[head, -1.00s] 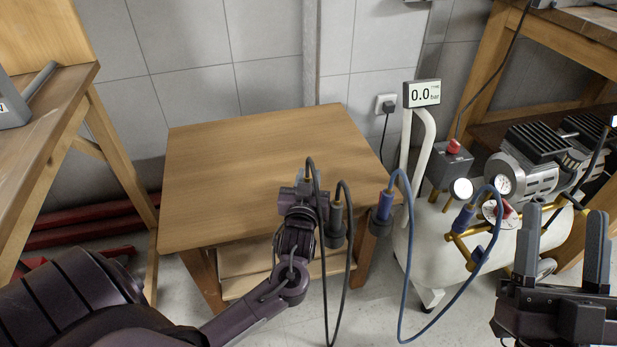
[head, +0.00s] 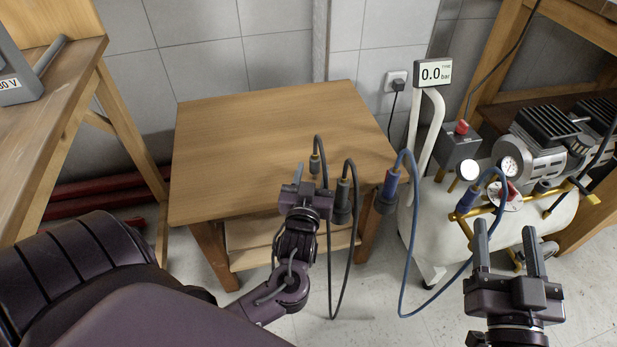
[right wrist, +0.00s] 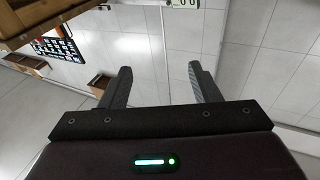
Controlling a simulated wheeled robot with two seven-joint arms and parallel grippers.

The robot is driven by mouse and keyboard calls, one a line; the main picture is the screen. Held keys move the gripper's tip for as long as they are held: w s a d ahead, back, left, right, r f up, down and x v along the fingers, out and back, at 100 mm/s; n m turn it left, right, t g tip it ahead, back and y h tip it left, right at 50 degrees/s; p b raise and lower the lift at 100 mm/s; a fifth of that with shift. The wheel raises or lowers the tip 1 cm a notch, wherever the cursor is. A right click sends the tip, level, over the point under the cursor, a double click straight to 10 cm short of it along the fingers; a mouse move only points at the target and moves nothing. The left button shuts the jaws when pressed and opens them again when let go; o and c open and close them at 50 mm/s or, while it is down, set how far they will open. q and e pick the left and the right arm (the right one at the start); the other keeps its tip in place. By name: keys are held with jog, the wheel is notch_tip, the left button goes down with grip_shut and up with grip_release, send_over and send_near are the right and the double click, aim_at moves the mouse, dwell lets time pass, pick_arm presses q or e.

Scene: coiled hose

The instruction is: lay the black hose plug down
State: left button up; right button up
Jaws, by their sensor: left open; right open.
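The black hose plug (head: 315,163), dark with a brass-coloured ring, shows over the front part of the wooden tabletop (head: 250,130), with its black hose arching above it. I cannot tell whether it touches the wood. My left gripper (head: 307,180) is open just in front of the plug, at the table's front edge; its body hides the plug's lower end. The black hose (head: 331,270) loops down towards the floor and up to a dark holder (head: 342,208) at the front edge. My right gripper (head: 506,238) is open and empty at lower right; its fingers also show in the right wrist view (right wrist: 160,75).
A blue hose (head: 412,250) runs from a second holder (head: 385,200) to the white compressor tank (head: 475,225) with gauges and brass pipes. A gauge display (head: 435,73) reads 0.0 bar. A workbench (head: 45,120) stands left. The tabletop's back and left are clear.

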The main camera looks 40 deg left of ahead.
pick_arm(q)
jog(key=v, duration=0.5)
jog(key=shift+s+d+p, duration=0.1)
jog(key=shift+s+p, duration=0.15)
jog(key=shift+p, duration=0.15)
pick_arm(e)
notch_tip(320, 180, down, 8)
jog(key=s+g+h, duration=0.1)
jog(key=g, duration=0.3)
jog(key=shift+f+h, duration=0.2)
jog(key=shift+h, duration=0.1)
jog(key=shift+s+a, duration=0.1)
jog(key=shift+s, duration=0.05)
